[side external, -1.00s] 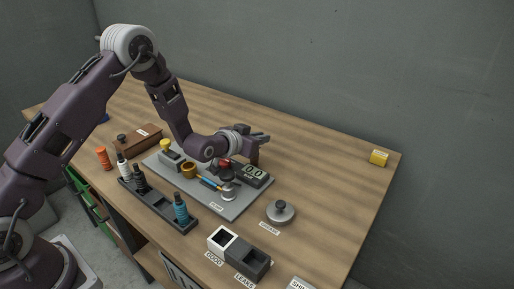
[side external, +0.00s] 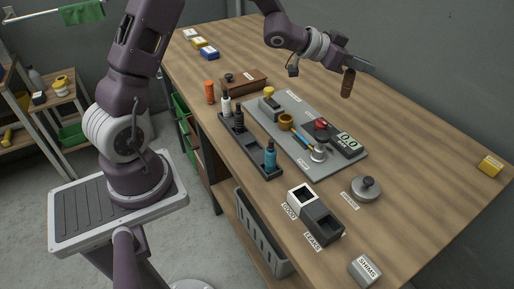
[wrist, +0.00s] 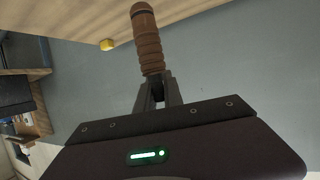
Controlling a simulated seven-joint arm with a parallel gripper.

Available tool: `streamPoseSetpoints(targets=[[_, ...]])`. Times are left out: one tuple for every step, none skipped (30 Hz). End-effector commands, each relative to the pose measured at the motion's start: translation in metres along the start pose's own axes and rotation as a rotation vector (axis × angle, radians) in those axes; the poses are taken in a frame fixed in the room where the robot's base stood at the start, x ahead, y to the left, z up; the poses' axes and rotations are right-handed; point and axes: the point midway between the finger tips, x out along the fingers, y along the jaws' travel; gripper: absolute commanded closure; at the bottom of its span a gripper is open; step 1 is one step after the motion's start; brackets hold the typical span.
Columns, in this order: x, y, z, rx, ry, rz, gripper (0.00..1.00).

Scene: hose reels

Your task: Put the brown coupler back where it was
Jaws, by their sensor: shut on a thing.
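The brown coupler (side external: 347,84) is a ribbed brown cylinder. My gripper (side external: 350,68) is shut on it and holds it in the air, hanging near upright, above the table behind the grey mat. In the wrist view the coupler (wrist: 147,40) sticks out beyond the closed fingers (wrist: 157,92). A dark rack (side external: 254,153) at the front of the table holds a white coupler (side external: 226,103), a black coupler (side external: 239,119) and a teal coupler (side external: 270,157). A stretch of the rack between black and teal looks empty.
The grey mat (side external: 318,168) carries a gauge reading 0.0 (side external: 347,144), a brass cup (side external: 286,122) and a fixture with a red part (side external: 321,124). An orange cylinder (side external: 210,91), a brown box (side external: 246,82), GOOD and LEAKS bins (side external: 315,217) and a metal weight (side external: 367,188) stand around.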

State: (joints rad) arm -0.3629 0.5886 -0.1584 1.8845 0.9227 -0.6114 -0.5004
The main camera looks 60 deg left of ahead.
Motion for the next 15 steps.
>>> streamPoseSetpoints(targets=[[-0.008, 0.0, 0.001, 0.019, 0.001, 0.037, 1.0], [-0.013, 0.001, 0.003, 0.03, 0.0, 0.064, 1.0], [-0.021, 0.003, 0.006, 0.045, 0.0, 0.104, 1.0], [-0.028, 0.005, 0.009, 0.058, -0.001, 0.139, 1.0], [-0.037, 0.007, 0.013, 0.074, -0.002, 0.177, 1.0], [-0.051, 0.01, 0.021, 0.096, -0.003, 0.235, 1.0], [-0.062, 0.013, 0.027, 0.114, -0.003, 0.284, 1.0], [-0.075, 0.017, 0.034, 0.132, -0.003, 0.331, 1.0], [-0.091, 0.021, 0.044, 0.156, -0.004, 0.392, 1.0], [-0.104, 0.024, 0.051, 0.173, -0.003, 0.435, 1.0], [-0.117, 0.027, 0.059, 0.189, -0.003, 0.476, 1.0], [-0.134, 0.031, 0.069, 0.21, -0.003, 0.53, 1.0], [-0.147, 0.034, 0.077, 0.226, -0.003, 0.568, 1.0], [-0.16, 0.036, 0.084, 0.241, -0.002, 0.604, 1.0], [-0.175, 0.039, 0.092, 0.259, -0.001, 0.647, 1.0]])
